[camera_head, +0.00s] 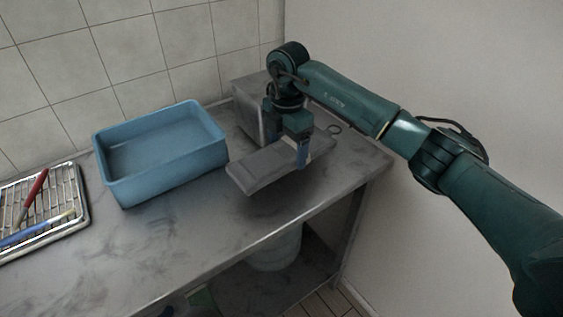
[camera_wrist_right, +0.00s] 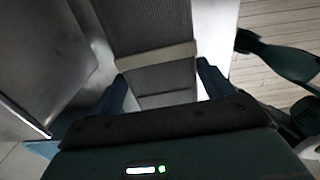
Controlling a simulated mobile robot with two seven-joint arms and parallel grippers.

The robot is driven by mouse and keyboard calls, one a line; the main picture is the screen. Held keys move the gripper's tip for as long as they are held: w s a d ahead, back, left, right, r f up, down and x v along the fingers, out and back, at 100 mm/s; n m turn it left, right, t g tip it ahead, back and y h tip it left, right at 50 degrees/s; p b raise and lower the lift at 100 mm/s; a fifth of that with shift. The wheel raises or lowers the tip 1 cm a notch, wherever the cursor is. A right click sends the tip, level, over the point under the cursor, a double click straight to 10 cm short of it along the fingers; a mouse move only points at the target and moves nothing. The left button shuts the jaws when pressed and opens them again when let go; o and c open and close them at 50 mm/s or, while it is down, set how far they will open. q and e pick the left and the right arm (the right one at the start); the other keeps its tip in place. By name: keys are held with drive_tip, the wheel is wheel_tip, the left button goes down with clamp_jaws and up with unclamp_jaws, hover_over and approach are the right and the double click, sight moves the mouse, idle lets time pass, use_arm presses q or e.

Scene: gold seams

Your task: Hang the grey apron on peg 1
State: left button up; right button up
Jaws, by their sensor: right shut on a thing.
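The grey apron (camera_head: 262,168) is a flat, folded grey bundle over the right part of the metal table in the head view. A small dark ring (camera_head: 335,128) shows by its right end; I cannot tell whether it is the apron's loop. My right gripper (camera_head: 302,155) points down and is shut on the apron. In the right wrist view the apron (camera_wrist_right: 155,70) shows as ribbed grey cloth with a pale band, between the fingers of the right gripper (camera_wrist_right: 163,85). I cannot tell whether it touches the table. No peg shows. My left gripper is not in view.
A blue tub (camera_head: 160,175) stands left of the apron. A wire rack tray (camera_head: 82,218) with red and blue handled things lies at far left. A grey metal box (camera_head: 245,105) stands behind the gripper. A plain wall (camera_head: 430,60) borders the right. The table's front (camera_head: 215,220) is clear.

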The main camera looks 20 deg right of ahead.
sight(287, 150)
drive_tip(key=shift+f+p, duration=0.35)
drive_tip(key=shift+f, duration=1.8)
drive_tip(key=shift+f, duration=0.15)
drive_tip(key=o, duration=1.1)
drive_tip(key=shift+f, duration=0.15)
